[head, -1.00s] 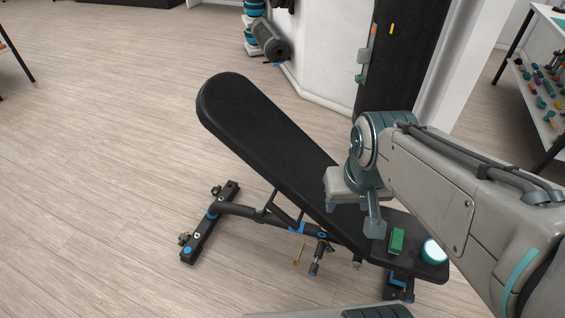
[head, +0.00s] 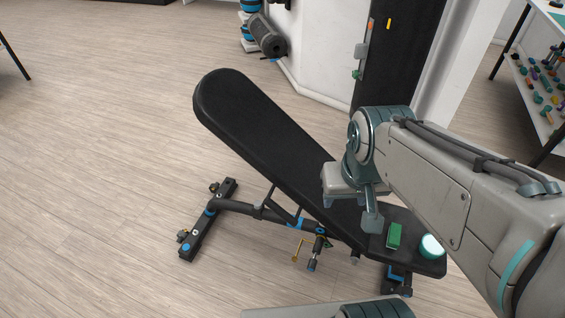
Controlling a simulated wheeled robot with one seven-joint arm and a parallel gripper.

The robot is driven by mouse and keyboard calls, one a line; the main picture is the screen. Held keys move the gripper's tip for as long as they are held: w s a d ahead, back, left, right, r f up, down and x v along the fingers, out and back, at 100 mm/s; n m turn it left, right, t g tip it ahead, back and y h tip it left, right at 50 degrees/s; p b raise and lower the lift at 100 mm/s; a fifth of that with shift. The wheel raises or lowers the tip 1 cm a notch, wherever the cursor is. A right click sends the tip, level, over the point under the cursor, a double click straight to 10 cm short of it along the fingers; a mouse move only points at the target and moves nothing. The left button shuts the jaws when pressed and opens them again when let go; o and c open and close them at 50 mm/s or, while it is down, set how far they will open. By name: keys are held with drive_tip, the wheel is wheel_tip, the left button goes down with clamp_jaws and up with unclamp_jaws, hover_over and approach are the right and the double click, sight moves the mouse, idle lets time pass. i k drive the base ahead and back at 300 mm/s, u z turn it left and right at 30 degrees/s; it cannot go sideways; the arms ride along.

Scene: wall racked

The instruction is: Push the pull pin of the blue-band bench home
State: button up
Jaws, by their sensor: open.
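The blue-band bench (head: 262,150) stands on the floor with its black back pad raised toward the upper left. Blue bands show on its dark frame. Below the pad, near the hinge, a pull pin with a dark knob and blue end (head: 314,258) points down toward me. A small yellow piece (head: 297,250) hangs just left of it. How far the pin sticks out is too small to tell. My gripper (head: 372,222) is open above the seat end, right of and above the pin, not touching it. One finger shows clearly; the other is partly hidden.
A green block (head: 394,236) and a white-and-teal round item (head: 431,246) lie on the bench seat. A rack of coloured items (head: 540,85) is at right.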

sight(313, 262)
drive_tip(key=u, duration=1.1)
drive_tip(key=k, duration=0.55)
drive_tip(key=z, duration=0.25)
